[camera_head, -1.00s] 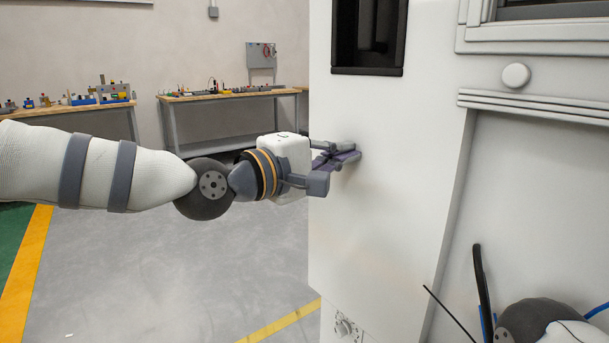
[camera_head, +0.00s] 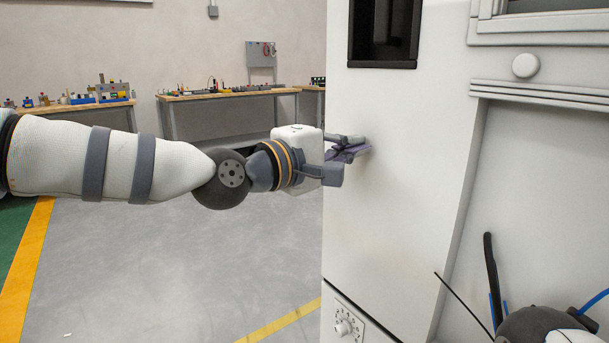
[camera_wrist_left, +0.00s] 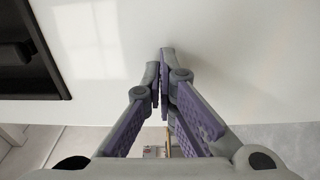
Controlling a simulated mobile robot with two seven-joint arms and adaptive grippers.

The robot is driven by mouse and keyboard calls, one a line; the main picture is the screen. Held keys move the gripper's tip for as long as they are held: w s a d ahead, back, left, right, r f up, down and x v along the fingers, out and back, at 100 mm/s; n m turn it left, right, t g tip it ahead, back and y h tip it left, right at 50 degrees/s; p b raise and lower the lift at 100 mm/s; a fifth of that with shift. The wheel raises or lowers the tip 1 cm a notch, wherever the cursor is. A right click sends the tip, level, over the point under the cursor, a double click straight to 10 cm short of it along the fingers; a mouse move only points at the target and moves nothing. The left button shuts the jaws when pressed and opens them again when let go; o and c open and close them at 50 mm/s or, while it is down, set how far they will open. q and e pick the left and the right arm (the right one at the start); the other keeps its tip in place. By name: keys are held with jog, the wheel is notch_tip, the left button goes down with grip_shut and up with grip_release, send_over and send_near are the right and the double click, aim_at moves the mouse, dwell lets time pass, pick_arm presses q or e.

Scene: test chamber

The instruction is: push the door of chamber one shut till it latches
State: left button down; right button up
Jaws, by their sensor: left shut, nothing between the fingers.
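The white door of the chamber (camera_head: 405,190) stands at the centre right in the head view, with a dark recess (camera_head: 384,35) in its upper part. Its lower edge lies close along the white panel below it; I cannot tell whether it is latched. My left gripper (camera_head: 364,148) is shut and empty, its fingertips at the door's face below the recess. In the left wrist view the fingertips (camera_wrist_left: 166,52) are together against or very near the white door face (camera_wrist_left: 100,40). My right gripper is out of view.
A round white button (camera_head: 525,66) is on the frame at right. Workbenches (camera_head: 230,94) with parts stand along the back wall. The floor left of the chamber is clear.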

pick_arm(q)
jog(key=p+v, duration=0.2)
jog(key=v, duration=0.7)
jog(key=shift+s+a, duration=0.2)
jog(key=shift+s, duration=0.05)
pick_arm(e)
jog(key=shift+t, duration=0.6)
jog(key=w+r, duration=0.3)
